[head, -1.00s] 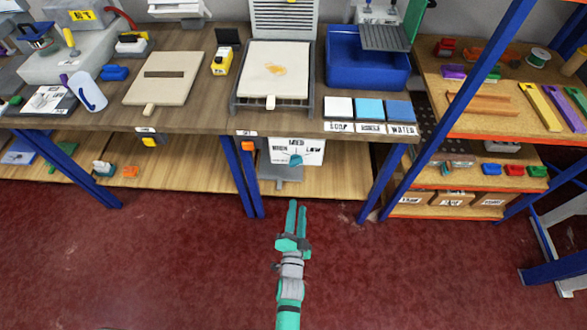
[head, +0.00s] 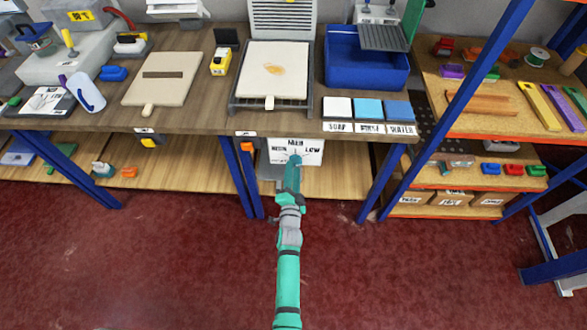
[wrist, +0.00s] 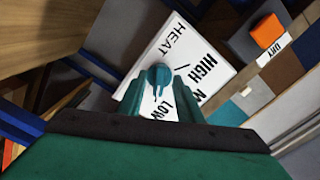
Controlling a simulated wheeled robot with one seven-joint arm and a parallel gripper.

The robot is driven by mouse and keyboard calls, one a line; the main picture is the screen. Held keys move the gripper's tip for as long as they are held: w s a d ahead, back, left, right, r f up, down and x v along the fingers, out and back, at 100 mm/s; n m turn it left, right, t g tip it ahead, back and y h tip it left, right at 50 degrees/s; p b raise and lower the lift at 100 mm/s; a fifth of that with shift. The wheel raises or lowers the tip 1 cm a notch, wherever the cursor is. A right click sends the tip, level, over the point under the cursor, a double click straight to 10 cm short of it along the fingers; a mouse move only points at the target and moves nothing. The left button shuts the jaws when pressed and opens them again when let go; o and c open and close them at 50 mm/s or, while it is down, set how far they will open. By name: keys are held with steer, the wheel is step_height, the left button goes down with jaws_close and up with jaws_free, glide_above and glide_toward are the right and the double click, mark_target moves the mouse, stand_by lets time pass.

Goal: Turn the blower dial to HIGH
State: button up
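The blower dial (wrist: 158,76) is a teal knob on a white panel (wrist: 215,58) marked HEAT, HIGH, MED and LOW. The wrist view shows it just beyond and between my fingertips. A dark pointer-like part of it extends toward the LOW side, but its exact setting is hard to tell. My gripper (wrist: 158,98) has its two teal fingers apart, one on each side of the dial; contact cannot be made out. In the head view my gripper (head: 293,162) reaches the white panel (head: 312,152) under the table and hides most of the dial.
The wooden tabletop (head: 195,110) overhangs the panel. A blue table leg (head: 247,180) stands close left of my gripper, and another (head: 380,185) to the right. An orange block (wrist: 267,31) is near the panel. The red floor in front is clear.

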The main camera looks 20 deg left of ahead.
steer(key=shift+x, duration=0.8)
jaws_close()
